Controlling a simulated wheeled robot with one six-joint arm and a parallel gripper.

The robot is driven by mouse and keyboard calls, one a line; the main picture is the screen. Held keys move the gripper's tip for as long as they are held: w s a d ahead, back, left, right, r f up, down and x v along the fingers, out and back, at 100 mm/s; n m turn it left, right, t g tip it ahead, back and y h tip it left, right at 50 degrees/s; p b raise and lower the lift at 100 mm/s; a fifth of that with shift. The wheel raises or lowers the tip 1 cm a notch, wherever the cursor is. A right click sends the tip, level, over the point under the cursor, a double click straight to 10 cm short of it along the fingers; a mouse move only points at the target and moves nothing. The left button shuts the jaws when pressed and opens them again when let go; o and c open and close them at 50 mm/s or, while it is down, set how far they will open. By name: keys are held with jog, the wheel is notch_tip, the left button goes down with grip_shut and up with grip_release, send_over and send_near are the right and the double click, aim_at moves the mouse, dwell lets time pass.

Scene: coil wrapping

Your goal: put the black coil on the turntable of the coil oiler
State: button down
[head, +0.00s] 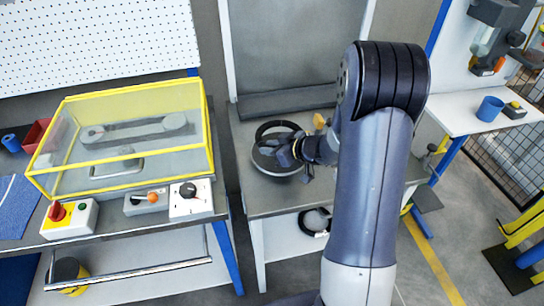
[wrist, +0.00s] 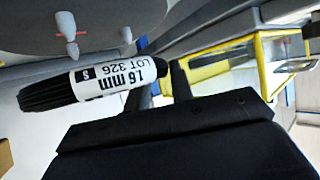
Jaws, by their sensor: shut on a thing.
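The black coil (head: 275,123) shows in the head view as a dark ring above the round grey turntable (head: 267,164) of the coil oiler. My gripper (head: 292,152) reaches in from the right and is shut on the coil's near side. In the wrist view the coil (wrist: 45,95) has a white label reading 1.6 mm, LOT 326, and lies edge-on at the dark fingers (wrist: 160,95). The turntable's pale underside or face (wrist: 160,15), with small pegs, is close to it there. I cannot tell whether coil and turntable touch. My gripper hides part of both.
A yellow-framed clear cover (head: 130,140) stands on the left bench, with control boxes (head: 70,218) in front. Another black coil (head: 316,221) is on the shelf below the turntable's table. A blue cup (head: 490,108) stands on the right bench.

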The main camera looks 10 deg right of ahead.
aim_at(271, 165)
jog(key=shift+f, duration=2.4)
jog(key=shift+f, duration=0.1)
jog(key=c, duration=1.2)
grip_release()
jog(key=shift+c, duration=0.2)
jog(key=v, duration=1.2)
jog(key=shift+b, duration=0.3)
jog(key=shift+d, duration=0.1)
